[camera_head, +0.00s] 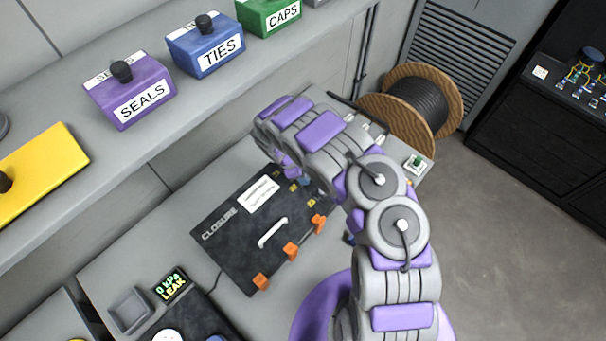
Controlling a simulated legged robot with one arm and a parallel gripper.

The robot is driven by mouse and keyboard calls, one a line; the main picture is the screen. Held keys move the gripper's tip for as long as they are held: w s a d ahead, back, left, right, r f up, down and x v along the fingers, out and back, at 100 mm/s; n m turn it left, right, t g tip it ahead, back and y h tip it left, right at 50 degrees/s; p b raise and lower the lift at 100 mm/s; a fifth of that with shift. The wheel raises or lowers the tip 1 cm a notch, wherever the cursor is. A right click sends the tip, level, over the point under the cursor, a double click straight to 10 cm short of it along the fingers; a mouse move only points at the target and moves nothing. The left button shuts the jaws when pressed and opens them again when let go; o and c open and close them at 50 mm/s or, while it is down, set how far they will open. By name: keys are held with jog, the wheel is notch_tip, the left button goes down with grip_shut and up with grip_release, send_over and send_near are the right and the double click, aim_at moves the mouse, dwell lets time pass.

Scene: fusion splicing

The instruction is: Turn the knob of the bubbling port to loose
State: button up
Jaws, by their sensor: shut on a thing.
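The black closure (235,254), marked CLOSURE, lies on the grey bench with a white handle, a white label and orange latches. My arm reaches in from the lower right and bends down at its far end over the closure's upper right part. My gripper (293,172) is there, low at the closure's edge, largely hidden by my own arm links. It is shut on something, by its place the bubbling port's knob. A small blue part (304,182) shows beside it. The knob's setting cannot be read. A display (171,286) reads 0 kPa LEAK.
A grey shelf holds SEALS (130,95), TIES (207,48) and CAPS (270,15) boxes and a yellow block (38,172). A cable reel (380,100) stands behind my arm. An empty grey tray (130,311) sits beside the display. Floor at the right is clear.

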jog(key=shift+w, duration=0.1)
jog(key=o, duration=0.7)
jog(key=shift+w+a+f, duration=0.1)
jog(key=shift+o, duration=0.2)
jog(key=v, duration=0.7)
jog(key=shift+a, duration=0.15)
